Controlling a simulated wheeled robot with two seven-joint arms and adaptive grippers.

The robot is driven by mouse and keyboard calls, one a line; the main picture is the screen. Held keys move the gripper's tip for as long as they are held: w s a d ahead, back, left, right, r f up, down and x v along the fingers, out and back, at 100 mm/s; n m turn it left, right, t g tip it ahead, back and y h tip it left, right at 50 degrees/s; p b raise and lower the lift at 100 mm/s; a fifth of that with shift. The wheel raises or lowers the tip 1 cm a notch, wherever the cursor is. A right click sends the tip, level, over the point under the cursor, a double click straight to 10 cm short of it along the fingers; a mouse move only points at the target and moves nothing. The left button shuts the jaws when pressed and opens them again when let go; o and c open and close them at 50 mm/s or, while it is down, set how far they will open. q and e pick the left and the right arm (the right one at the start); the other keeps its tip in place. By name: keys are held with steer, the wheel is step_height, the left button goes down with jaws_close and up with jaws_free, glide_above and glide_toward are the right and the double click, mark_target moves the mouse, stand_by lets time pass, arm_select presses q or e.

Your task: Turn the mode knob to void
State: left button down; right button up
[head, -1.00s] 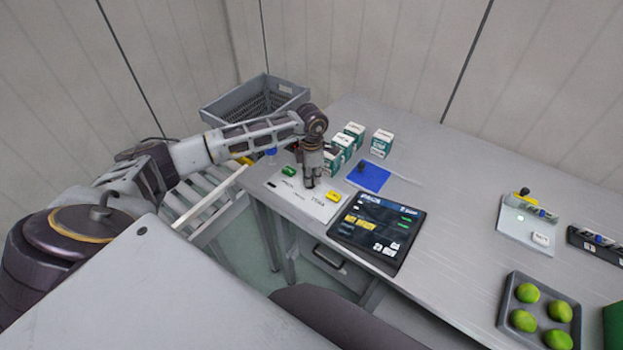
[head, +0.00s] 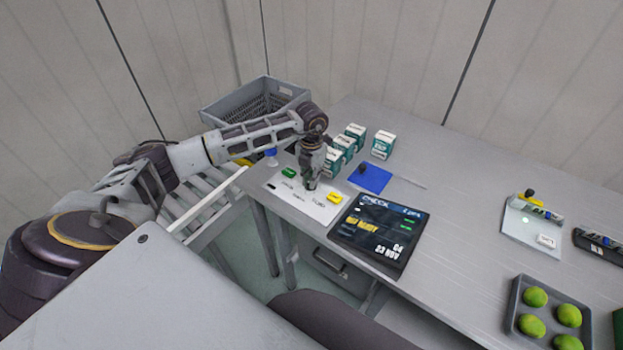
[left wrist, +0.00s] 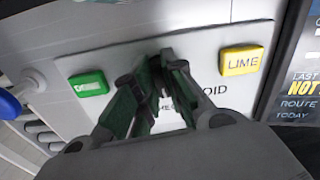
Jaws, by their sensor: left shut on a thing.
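A white panel (head: 322,213) lies on the left end of the table, with a green button (head: 289,172) and a yellow button (head: 334,197). In the left wrist view the green button (left wrist: 89,83) is at left and the yellow one, marked LIME (left wrist: 241,60), at right. My left gripper (head: 309,186) points down onto the panel between them. It is shut on the mode knob, which its fingers hide. In the left wrist view the fingers (left wrist: 160,65) converge at the panel; letters "OID" show right of them. Which mode the knob points at is hidden. My right gripper is out of view.
A dark screen (head: 380,232) reading CHECK stands right of the panel. Several white-green boxes (head: 383,144) and a blue mat (head: 370,178) lie behind. A grey crate (head: 255,100) is at the back left. A tray (head: 520,308) of limes is at right.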

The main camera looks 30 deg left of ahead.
arm_select(q)
steer(key=n, duration=0.5)
steer(key=shift+a, duration=0.15)
steer(key=shift+r+n, duration=0.1)
steer(key=shift+n, duration=2.7)
steer(key=shift+a, duration=0.1)
steer(key=c, duration=1.5)
jaws_free()
steer(key=shift+r, duration=5.95)
steer(key=shift+s+f, duration=0.1)
steer(key=shift+s, duration=0.05)
